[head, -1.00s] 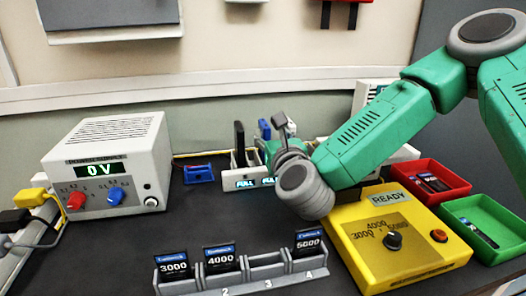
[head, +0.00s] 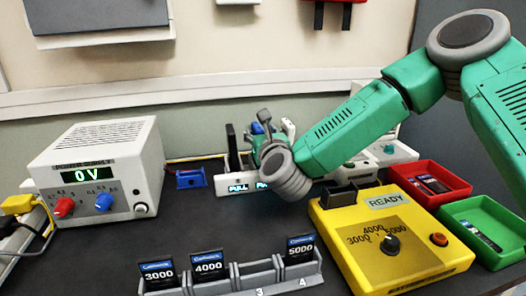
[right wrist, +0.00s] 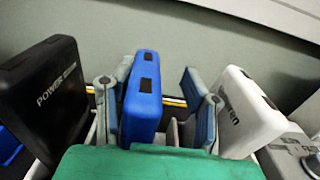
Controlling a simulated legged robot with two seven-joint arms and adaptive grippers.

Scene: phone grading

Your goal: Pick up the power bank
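Three power banks stand upright in a white rack (head: 222,184) at the back of the table. The black one (right wrist: 45,95) is at left, the blue one (right wrist: 143,95) in the middle, the white one (right wrist: 245,110) at right. In the head view the black (head: 231,145) and blue (head: 257,128) ones show partly. My right gripper (right wrist: 156,95) is open, its two fingers on either side of the blue power bank. The left finger is very near it; a gap shows at the right finger. In the head view my right wrist hides part of the rack. My left gripper is out of view.
A power supply (head: 88,165) reading 0 V stands at left. In front is a slotted holder (head: 255,275) with cards 3000, 4000 and 5000. A yellow READY box (head: 355,270), a red tray (head: 455,197) and a green tray (head: 500,257) are at right.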

